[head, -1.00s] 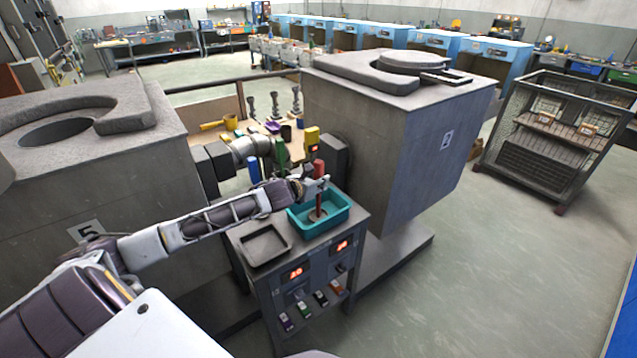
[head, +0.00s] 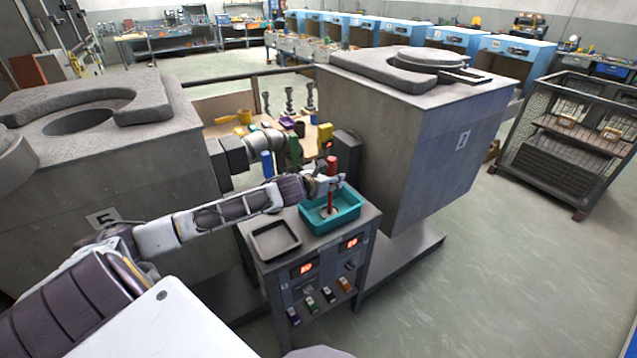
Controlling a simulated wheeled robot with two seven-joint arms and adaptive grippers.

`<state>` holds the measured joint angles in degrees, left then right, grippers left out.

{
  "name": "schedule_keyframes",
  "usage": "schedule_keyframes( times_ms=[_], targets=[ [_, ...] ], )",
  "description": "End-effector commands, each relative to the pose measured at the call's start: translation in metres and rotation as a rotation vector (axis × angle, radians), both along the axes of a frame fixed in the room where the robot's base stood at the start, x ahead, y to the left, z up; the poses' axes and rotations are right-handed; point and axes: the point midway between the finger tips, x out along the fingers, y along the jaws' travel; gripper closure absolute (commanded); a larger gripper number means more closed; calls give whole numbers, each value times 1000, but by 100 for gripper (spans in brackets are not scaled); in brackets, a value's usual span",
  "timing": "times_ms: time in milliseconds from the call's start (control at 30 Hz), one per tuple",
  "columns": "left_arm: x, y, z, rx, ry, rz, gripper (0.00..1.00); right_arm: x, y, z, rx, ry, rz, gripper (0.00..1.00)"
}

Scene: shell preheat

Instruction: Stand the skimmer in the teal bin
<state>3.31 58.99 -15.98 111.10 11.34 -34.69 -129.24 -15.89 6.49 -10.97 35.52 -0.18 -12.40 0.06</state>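The skimmer (head: 331,164) has a red handle and stands about upright, its lower end inside the teal bin (head: 346,222). A round brownish part shows low in the bin; whether it rests on the floor of the bin is too small to tell. The teal bin sits on top of a grey cabinet. My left gripper (head: 329,182) reaches in from the left and is around the skimmer's handle, above the bin; it looks shut on it. The fingertips are small and partly hidden by the handle. My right gripper is not in view.
A dark shallow tray (head: 275,240) lies left of the bin on the grey cabinet (head: 318,272), which has red displays. Large grey furnaces stand left (head: 150,165) and right (head: 415,135). A wire-mesh cart (head: 570,140) stands at right. The floor at the lower right is clear.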

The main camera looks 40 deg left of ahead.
Motion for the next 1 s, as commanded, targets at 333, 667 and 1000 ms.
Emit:
schedule_keyframes(
  times_ms=[333, 667, 1000],
  targets=[
    [-16, 2, 5, 4, 2, 1, 55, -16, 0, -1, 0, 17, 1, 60],
    [-33, 2, 13, 3, 1, 2, 55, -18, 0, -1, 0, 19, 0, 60],
    [-47, 1, 19, 3, 1, 1, 55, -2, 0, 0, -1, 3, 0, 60]
  ],
)
